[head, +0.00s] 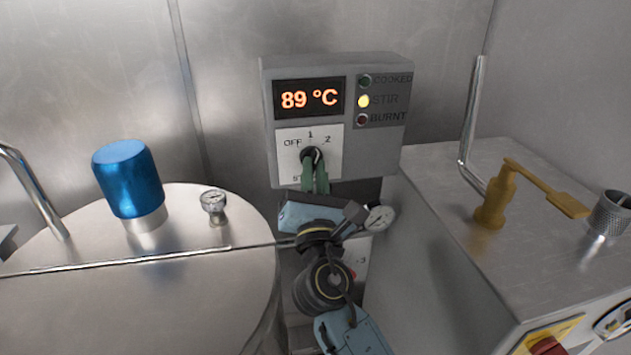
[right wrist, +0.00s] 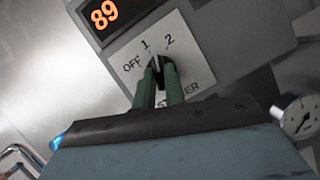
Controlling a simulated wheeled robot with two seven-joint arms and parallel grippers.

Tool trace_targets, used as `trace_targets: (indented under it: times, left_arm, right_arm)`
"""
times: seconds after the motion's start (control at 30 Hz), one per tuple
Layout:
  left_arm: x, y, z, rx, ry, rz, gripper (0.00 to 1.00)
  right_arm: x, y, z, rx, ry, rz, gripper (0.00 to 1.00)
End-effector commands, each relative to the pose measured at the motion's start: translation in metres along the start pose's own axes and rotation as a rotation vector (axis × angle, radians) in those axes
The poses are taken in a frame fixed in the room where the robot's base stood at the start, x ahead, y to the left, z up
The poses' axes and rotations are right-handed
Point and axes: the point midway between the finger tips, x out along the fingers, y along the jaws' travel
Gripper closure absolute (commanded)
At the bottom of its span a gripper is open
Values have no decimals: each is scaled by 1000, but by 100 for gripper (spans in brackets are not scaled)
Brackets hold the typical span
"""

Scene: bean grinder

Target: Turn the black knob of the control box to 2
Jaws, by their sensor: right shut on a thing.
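The grey control box (head: 335,70) hangs on the back wall, with a white dial plate marked OFF, 1 and 2. The black knob (head: 311,152) sits in the middle of the plate and is partly covered by my fingers. It also shows in the right wrist view (right wrist: 157,61), with a light mark on it that appears to face roughly toward 1; its exact setting is hard to read. My right gripper (head: 314,162) reaches up from below, its two green fingers shut on the knob. The fingers also show in the right wrist view (right wrist: 160,78). My left gripper is out of view.
The display (head: 309,98) reads 89 °C and the yellow STIR lamp (head: 363,101) is lit. A gauge (head: 379,219) is close to the right of my gripper. A steel drum with a blue cap (head: 129,180) stands left; a steel cabinet with a yellow lever (head: 495,197) stands right.

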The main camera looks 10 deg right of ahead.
Motion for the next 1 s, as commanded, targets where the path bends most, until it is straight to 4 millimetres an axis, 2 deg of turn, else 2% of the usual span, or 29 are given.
trace_targets:
  times: [0.2, 0.5, 1.0]
  left_arm:
    - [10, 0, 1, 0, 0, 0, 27]
    - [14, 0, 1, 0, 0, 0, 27]
    - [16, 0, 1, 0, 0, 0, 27]
  right_arm:
    - [-1, 2, -2, 174, 2, -72, 100]
    - [0, 3, -1, 339, 2, -141, 100]
    - [0, 4, 0, 415, 3, -174, 100]
